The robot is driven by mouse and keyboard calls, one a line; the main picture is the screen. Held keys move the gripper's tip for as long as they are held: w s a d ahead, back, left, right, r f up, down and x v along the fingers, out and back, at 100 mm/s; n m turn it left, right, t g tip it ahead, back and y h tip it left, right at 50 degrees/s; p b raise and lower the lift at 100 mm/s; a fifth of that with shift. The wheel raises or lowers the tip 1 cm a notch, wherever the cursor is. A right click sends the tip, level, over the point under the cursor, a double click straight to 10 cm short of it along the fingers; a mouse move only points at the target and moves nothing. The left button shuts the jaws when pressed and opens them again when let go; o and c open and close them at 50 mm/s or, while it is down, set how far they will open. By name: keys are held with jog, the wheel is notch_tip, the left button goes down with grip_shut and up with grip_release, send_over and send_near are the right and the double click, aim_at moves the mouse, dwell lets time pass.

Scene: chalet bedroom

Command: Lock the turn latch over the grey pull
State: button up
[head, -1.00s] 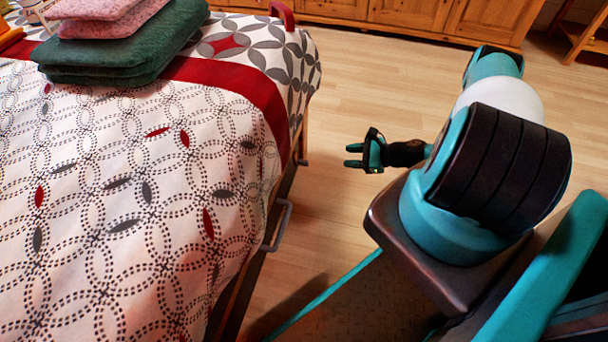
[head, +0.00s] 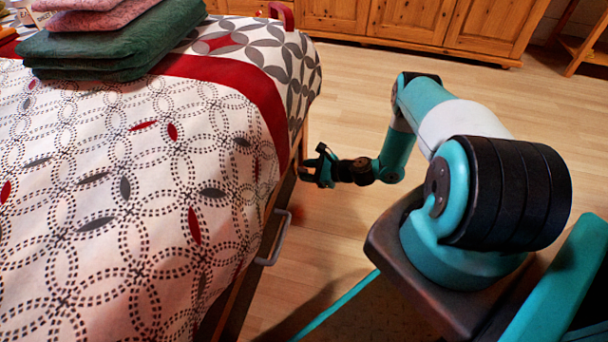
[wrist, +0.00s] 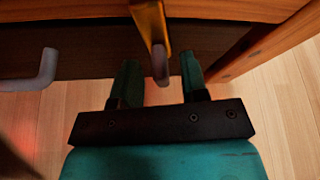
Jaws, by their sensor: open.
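The grey pull (head: 273,240) is a bent bar on the dark drawer front along the bed's side. In the wrist view the pull (wrist: 38,76) is at the left, apart from my fingers. A yellow-brown bar (wrist: 152,22) with a rounded grey end, which looks like the turn latch, reaches from the wooden rail across the dark front. My gripper (wrist: 160,82) is open, with one teal finger either side of the grey end; I cannot tell whether either touches it. In the head view my gripper (head: 312,168) is close to the bed's side, where the latch cannot be made out.
The bed's patterned cover (head: 130,200) hangs over its side edge. Green and pink folded textiles (head: 95,45) lie stacked on it. Wooden cabinets (head: 410,22) stand at the back.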

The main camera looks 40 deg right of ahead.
jog(key=shift+x, duration=0.8)
jog(key=c, duration=0.7)
jog(key=shift+s+a+f+m+y+b, duration=0.25)
jog(key=shift+m+b, duration=0.25)
jog(key=shift+b, duration=0.35)
jog(key=shift+c, duration=0.2)
jog(key=shift+s+a+r+m+g+y+b, duration=0.1)
jog(key=shift+a+r+m+g+y+b, duration=0.15)
jog(key=shift+m+g, duration=0.3)
jog(key=shift+d, duration=0.1)
jog(key=o, duration=0.7)
jog(key=shift+o, duration=0.2)
